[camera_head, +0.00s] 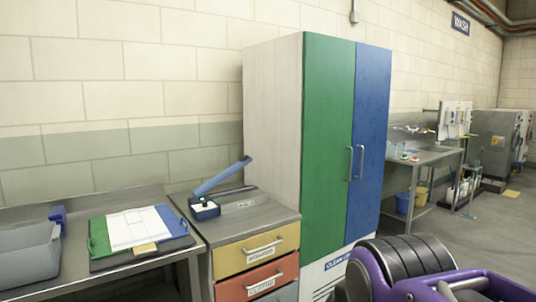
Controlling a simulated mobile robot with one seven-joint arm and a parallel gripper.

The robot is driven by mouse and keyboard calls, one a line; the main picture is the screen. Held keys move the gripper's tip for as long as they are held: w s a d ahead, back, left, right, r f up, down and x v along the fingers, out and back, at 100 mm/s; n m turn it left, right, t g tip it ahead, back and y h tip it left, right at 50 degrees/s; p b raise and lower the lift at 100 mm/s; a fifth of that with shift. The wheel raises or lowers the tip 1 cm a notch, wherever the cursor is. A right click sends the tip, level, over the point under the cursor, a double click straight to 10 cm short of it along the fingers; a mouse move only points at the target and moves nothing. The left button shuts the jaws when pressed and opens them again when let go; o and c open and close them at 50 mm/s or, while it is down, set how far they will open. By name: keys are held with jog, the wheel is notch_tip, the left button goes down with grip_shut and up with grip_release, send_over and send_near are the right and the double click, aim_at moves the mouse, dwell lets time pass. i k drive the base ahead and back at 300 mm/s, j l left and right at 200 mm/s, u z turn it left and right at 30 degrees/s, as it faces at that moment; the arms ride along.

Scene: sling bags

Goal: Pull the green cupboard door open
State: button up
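The tall cupboard (272,120) stands against the wall in the middle of the head view. Its green door (325,140) is the left one of two and looks shut. A vertical metal bar handle (349,163) sits near the green door's right edge. The blue door (371,120) is beside it, also shut, with its own handle (361,162) close to the green door's handle. No fingers of my gripper show in this view.
A drawer unit (225,227) stands left of the cupboard, beside a metal bench (170,262) holding a grey bin (30,258) and clipboard (135,230). A metal table (425,158) stands to the right. Grey floor (480,235) is open at right. A purple and black shape hides some floor.

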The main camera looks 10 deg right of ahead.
aim_at(329, 62)
jog(key=z, duration=0.6)
jog(key=i+l, duration=0.15)
jog(key=i, duration=0.3)
jog(key=i+l+u, duration=0.1)
jog(key=i, duration=0.35)
jog(key=i+l, duration=0.3)
jog(key=i, duration=0.2)
jog(key=i+l, duration=0.2)
jog(key=i, duration=0.25)
jog(key=i+l+u, duration=0.1)
jog(key=i, duration=0.35)
jog(key=i+l, duration=0.1)
jog(key=l, duration=0.25)
jog(key=i+l, duration=0.1)
jog(key=l, duration=0.3)
jog(key=k+z, duration=0.2)
jog(key=k, duration=0.45)
jog(key=i+j+u, duration=0.15)
jog(key=i, duration=0.45)
jog(key=i+u, duration=0.1)
jog(key=i, duration=0.45)
